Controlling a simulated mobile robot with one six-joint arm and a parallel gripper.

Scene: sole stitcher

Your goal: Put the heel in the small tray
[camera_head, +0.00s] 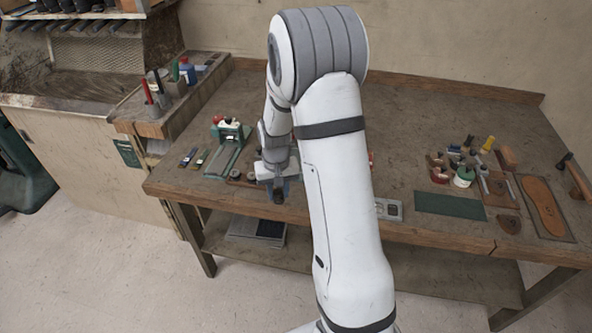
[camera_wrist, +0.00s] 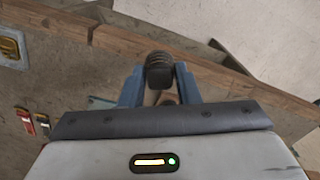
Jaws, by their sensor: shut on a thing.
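The heel (camera_wrist: 159,70) is a dark, ribbed block between the blue fingers of my gripper (camera_wrist: 159,84) in the wrist view. My gripper is shut on it near the table's front edge. In the head view my gripper (camera_head: 279,189) shows left of my forearm, with the dark heel at its tips. I cannot tell the gap below the heel. A small grey tray (camera_head: 388,209), with light pieces in it, lies near the front edge, just right of my forearm. What looks like the same tray is cut off at the upper left of the wrist view (camera_wrist: 20,62), with a yellow piece in it.
The workbench (camera_head: 232,197) has a green fixture (camera_head: 230,150) at left. A green mat (camera_head: 450,204), jars, tools and a brown sole (camera_head: 543,205) are at right. My arm hides the middle. Small red-and-yellow items (camera_wrist: 42,120) lie left of my gripper in the wrist view.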

